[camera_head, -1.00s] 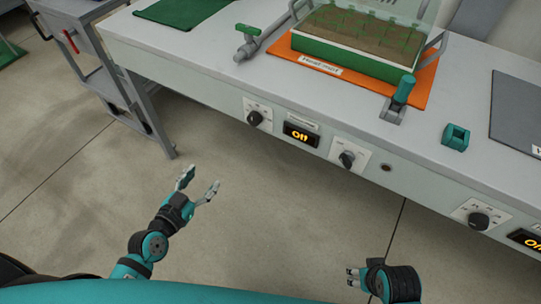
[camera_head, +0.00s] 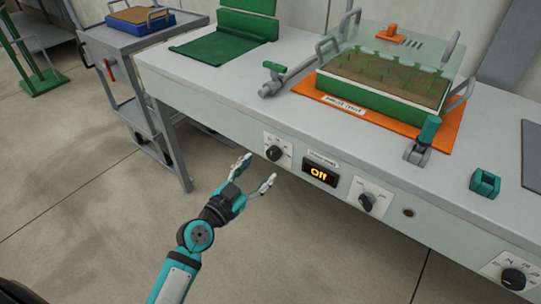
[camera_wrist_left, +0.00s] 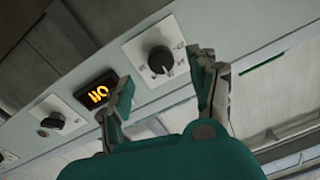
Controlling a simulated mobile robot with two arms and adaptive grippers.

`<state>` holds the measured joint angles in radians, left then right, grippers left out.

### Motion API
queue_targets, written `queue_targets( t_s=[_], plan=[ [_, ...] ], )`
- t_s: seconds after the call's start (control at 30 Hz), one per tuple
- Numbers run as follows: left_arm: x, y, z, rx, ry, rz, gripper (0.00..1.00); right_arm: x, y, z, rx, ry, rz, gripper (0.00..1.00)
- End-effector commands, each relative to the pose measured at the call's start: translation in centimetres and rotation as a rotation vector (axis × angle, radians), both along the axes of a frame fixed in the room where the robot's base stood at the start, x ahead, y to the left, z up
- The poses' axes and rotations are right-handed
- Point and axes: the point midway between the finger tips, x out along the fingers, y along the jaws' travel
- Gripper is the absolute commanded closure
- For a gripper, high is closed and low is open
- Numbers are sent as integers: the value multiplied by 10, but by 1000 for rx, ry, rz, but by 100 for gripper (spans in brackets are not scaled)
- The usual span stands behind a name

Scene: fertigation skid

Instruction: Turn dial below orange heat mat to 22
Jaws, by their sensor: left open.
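The orange heat mat (camera_head: 460,128) lies on the bench under a green-based seed tray with a clear cover. Below it, the front panel has a left dial (camera_head: 274,152), a display (camera_head: 319,174) reading "Off" and a right dial (camera_head: 367,201). My left gripper (camera_head: 256,172) is open and empty, in front of the panel by the left dial. In the left wrist view, the near dial (camera_wrist_left: 160,59) shows between the spread fingers of my left gripper (camera_wrist_left: 164,72), apparently untouched. The display (camera_wrist_left: 97,93) appears upside down there. Dial numbers are too small to read.
Another dial (camera_head: 514,278) is on the panel at far right. A teal-handled lever (camera_head: 424,138), a teal block (camera_head: 485,184) and a green-handled valve (camera_head: 279,76) are on the bench. A grey cart (camera_head: 125,45) stands left. The floor in front is clear.

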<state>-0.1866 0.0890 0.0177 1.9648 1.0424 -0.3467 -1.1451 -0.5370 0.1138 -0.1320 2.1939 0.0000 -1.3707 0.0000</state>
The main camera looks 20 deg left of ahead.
Motion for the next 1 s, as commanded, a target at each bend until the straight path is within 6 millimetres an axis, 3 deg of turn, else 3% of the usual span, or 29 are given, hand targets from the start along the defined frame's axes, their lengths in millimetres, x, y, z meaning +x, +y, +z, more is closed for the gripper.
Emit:
queue_targets(
  t_s=[0.1, 0.3, 0.73, 1.0],
  plan=[
    [25, -7, 2, -5, -2, 2, 40, 0, 0, -5, 0, 4, 0, 60],
    [50, -15, 0, -3, 0, 1, 40, 1, 0, -8, 0, 3, 1, 60],
    [59, -18, 0, 0, 1, 0, 40, 1, 0, -8, 0, 2, 0, 60],
    [59, -18, 0, -1, 1, 0, 75, 2, 0, -8, 0, 2, 0, 60]
  ],
)
